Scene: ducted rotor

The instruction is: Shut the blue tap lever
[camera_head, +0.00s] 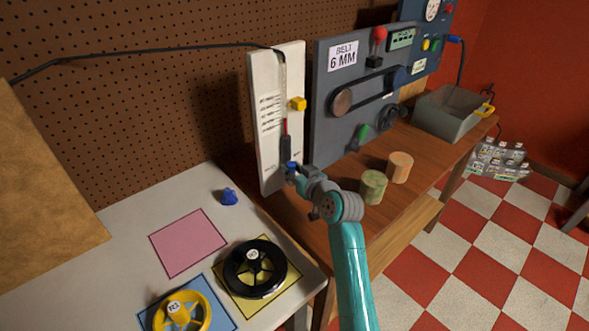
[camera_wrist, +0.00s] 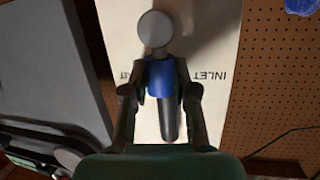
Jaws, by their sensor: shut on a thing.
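The blue tap lever (camera_wrist: 161,78) is between the two dark fingers of my gripper (camera_wrist: 160,92) in the wrist view. The fingers are shut on it from both sides. A pale round cap (camera_wrist: 155,28) and a dark rod (camera_wrist: 170,122) show at its two ends. Behind it is a white panel (camera_wrist: 205,45) with the word INLET, which appears upside down. In the head view my gripper (camera_head: 291,169) is at the lower part of the upright white panel (camera_head: 292,80). Only a little blue shows there, and the fingers and wrist hide most of the lever.
A yellow block (camera_head: 298,104) sticks out of the white panel above my gripper. A grey belt board (camera_head: 325,125) stands to its right. Two short cylinders, green (camera_head: 373,187) and tan (camera_head: 400,167), stand on the wooden bench near my arm. A black handwheel (camera_head: 240,277) lies at front left.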

